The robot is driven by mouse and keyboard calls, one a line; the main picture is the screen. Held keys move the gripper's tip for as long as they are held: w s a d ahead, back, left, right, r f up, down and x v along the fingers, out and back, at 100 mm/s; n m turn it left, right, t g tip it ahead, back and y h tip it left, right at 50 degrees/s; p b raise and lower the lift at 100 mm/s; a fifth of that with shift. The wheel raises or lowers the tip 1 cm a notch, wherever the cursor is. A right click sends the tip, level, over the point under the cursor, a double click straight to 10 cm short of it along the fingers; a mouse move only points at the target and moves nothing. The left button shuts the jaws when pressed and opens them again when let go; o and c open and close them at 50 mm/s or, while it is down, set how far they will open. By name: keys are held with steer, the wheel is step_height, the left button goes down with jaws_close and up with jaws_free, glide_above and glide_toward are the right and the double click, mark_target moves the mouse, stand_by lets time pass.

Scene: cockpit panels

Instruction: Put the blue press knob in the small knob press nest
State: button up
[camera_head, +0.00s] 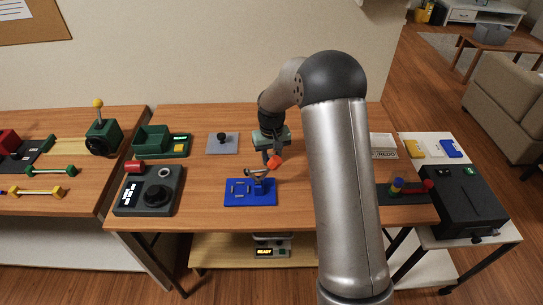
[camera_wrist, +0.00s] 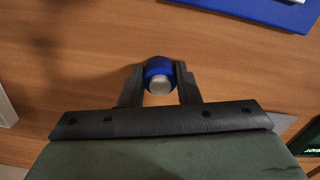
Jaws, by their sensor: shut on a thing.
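A blue press knob (camera_wrist: 159,68) with a silver end sits between the fingers of my gripper (camera_wrist: 159,82) in the wrist view, and the fingers are shut on it. Wood table surface shows behind it. In the head view my gripper (camera_head: 268,157) is over the table, just behind the blue press board; I cannot make out the knob there. The blue board (camera_head: 237,199) carries a small metal press with an orange-red ball handle (camera_head: 275,162). A blue board edge (camera_wrist: 272,12) also shows at the top right of the wrist view. The nest itself is too small to tell.
A grey plate with a black knob (camera_head: 222,138) lies left of my gripper. A green tray unit (camera_head: 160,142) and a dark panel with a dial (camera_head: 150,192) stand further left. Colored pegs (camera_head: 397,186) and a black machine (camera_head: 465,197) are at right. My arm hides some table.

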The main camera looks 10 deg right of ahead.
steer(key=o, duration=1)
steer(key=shift+c, duration=0.2)
steer(key=shift+r, duration=0.1)
step_height(320, 180, up, 12)
steer(key=s+r, duration=0.2)
steer(key=s, duration=0.6)
steer(key=s+r, duration=0.2)
steer(key=s, duration=0.7)
steer(key=shift+s+a+r, duration=0.2)
steer(key=shift+s+r, duration=0.05)
steer(key=shift+r, duration=0.1)
steer(key=shift+o, duration=0.4)
steer(key=s+f, duration=0.3)
steer(key=s, duration=1.3)
steer(key=shift+s+f, duration=0.15)
steer(key=shift+s, duration=0.2)
